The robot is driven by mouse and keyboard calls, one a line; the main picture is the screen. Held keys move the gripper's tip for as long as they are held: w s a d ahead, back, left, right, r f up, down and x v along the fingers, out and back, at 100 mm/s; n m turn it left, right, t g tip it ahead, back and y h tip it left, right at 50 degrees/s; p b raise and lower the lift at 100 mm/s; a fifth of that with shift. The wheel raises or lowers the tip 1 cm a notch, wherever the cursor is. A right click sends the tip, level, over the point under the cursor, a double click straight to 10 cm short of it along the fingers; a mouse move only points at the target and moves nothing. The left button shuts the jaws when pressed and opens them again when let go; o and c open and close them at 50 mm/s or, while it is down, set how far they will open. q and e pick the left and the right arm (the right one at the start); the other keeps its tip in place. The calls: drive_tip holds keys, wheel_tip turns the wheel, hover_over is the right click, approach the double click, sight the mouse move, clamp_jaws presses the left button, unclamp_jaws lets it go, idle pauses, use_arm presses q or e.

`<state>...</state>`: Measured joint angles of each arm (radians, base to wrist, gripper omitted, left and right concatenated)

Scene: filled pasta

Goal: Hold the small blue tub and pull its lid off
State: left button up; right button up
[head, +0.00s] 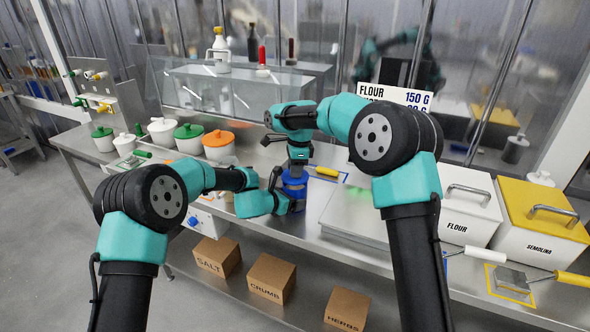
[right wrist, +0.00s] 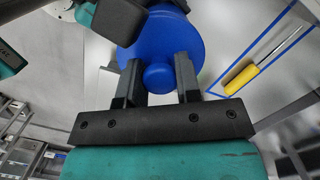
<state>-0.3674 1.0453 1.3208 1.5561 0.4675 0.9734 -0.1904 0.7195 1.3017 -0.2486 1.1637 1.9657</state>
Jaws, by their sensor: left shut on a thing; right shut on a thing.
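The small blue tub (head: 294,196) stands on the steel bench in the middle of the head view, partly covered by my grippers. Its round blue lid (right wrist: 185,38) with a ball-shaped knob (right wrist: 159,78) fills the top of the right wrist view. My right gripper (right wrist: 158,80) comes from above and is shut on the lid knob, one finger on each side. My left gripper (head: 287,197) is low at the tub's left side and is shut on the tub; its exact contact is partly hidden. I cannot tell whether the lid is seated or raised.
A yellow-handled tool (head: 327,172) lies in a blue outline right of the tub. Several lidded pots, including an orange-lidded one (head: 217,139), stand to the left. A flat scale (head: 355,215), a flour bin (head: 468,207) and a semolina bin (head: 540,226) are to the right.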

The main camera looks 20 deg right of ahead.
drive_tip(key=shift+r, duration=1.55)
use_arm(q)
drive_tip(key=shift+f, duration=0.2)
use_arm(e)
drive_tip(key=shift+r, duration=0.65)
clamp_jaws()
use_arm(q)
drive_tip(key=o, duration=1.2)
drive_tip(key=shift+a, duration=0.1)
drive_tip(key=shift+c, duration=0.2)
use_arm(e)
drive_tip(key=shift+w, duration=0.1)
use_arm(q)
drive_tip(key=shift+r, duration=0.15)
use_arm(e)
drive_tip(key=shift+f, duration=0.1)
